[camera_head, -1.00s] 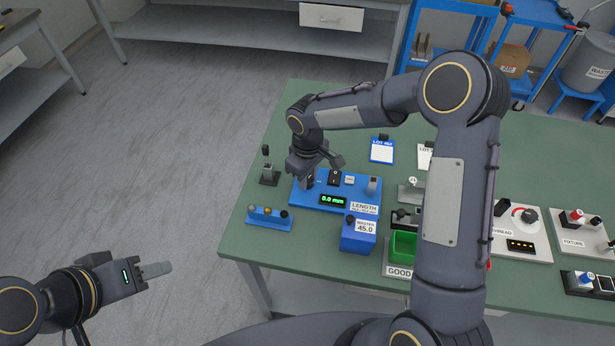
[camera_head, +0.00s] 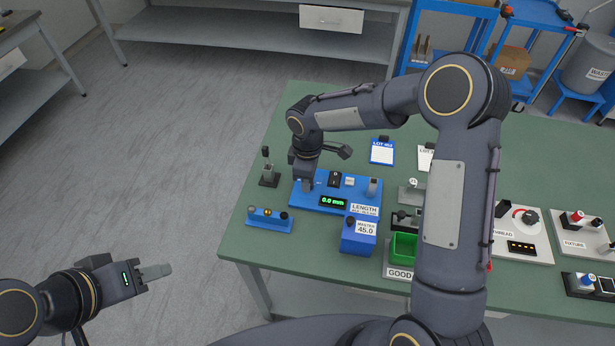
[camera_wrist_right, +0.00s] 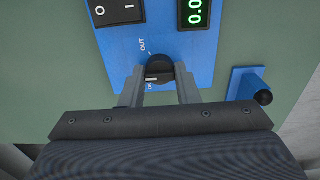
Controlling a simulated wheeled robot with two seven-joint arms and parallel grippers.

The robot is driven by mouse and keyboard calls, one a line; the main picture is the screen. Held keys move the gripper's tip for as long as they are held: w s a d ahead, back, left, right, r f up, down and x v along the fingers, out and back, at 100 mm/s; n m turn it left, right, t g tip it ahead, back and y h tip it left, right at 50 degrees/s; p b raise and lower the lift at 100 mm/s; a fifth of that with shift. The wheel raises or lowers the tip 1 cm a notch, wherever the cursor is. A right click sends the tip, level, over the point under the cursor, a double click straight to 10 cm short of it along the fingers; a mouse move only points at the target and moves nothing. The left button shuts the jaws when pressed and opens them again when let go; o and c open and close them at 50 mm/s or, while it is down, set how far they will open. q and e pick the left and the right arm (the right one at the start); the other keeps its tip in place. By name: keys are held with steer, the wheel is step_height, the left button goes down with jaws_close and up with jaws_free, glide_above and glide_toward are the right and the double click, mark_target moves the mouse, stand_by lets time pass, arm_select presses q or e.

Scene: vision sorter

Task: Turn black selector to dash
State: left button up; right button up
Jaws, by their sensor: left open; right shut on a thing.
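The black selector (camera_wrist_right: 159,72) is a small round knob on the blue length gauge panel (camera_head: 348,205). In the right wrist view the word OUT is printed beyond it, with a tick mark; a second label on its near side is partly covered. I cannot clearly read where the knob points. My right gripper (camera_wrist_right: 159,80) is shut on the selector, one finger on each side. In the head view the right gripper (camera_head: 307,184) is at the panel's left end and hides the knob. My left gripper (camera_head: 140,273) is open and empty, off the table at lower left.
A black rocker switch (camera_wrist_right: 115,10) and a green 0.0 mm display (camera_head: 332,201) are close to the selector. A small joystick-like post (camera_head: 268,175) stands left of the panel. A blue block with knobs (camera_head: 268,219) and the master 45.0 box (camera_head: 359,234) stand in front.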

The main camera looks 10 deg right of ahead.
steer(key=o, duration=1)
steer(key=shift+c, duration=0.2)
steer(key=shift+r, duration=3.95)
